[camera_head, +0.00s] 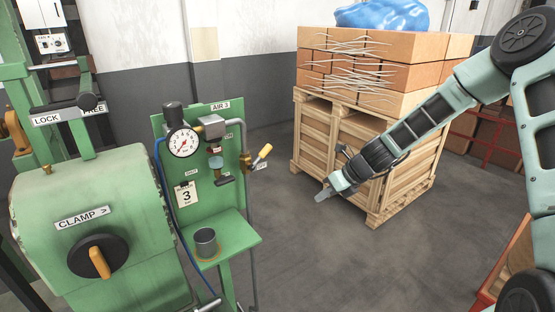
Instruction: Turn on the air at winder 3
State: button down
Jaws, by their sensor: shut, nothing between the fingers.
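A green panel (159,125) labelled AIR 3 stands left of centre, with a card (187,195) reading 3. It carries a round white pressure gauge (183,141) and a grey pipe. At its right edge is a brass valve (246,161) with a yellow-tipped lever (262,154) slanting up to the right. Small labels near the valve are too small to read. My gripper (322,195) is shut and empty, to the right of and lower in the picture than the lever, apart from it, in front of the wooden crate.
A wooden crate (340,140) on a pallet, stacked with cartons (420,46), stands behind my arm. A green machine (75,205) with a CLAMP knob (98,258) is at left. A grey cup (206,243) sits on the panel's shelf (240,242). Floor between panel and crate is clear.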

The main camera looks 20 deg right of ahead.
aim_at(260, 157)
jog(key=w+a+r+n+t+h+b, duration=0.2)
jog(key=a+r+n+t, duration=0.5)
jog(key=t, duration=0.4)
jog(key=w+a+r+m+p, duration=0.1)
jog(key=w+a+p, duration=0.4)
jog(key=w, duration=0.3)
jog(key=shift+r+p, duration=0.4)
jog(key=shift+p, duration=0.4)
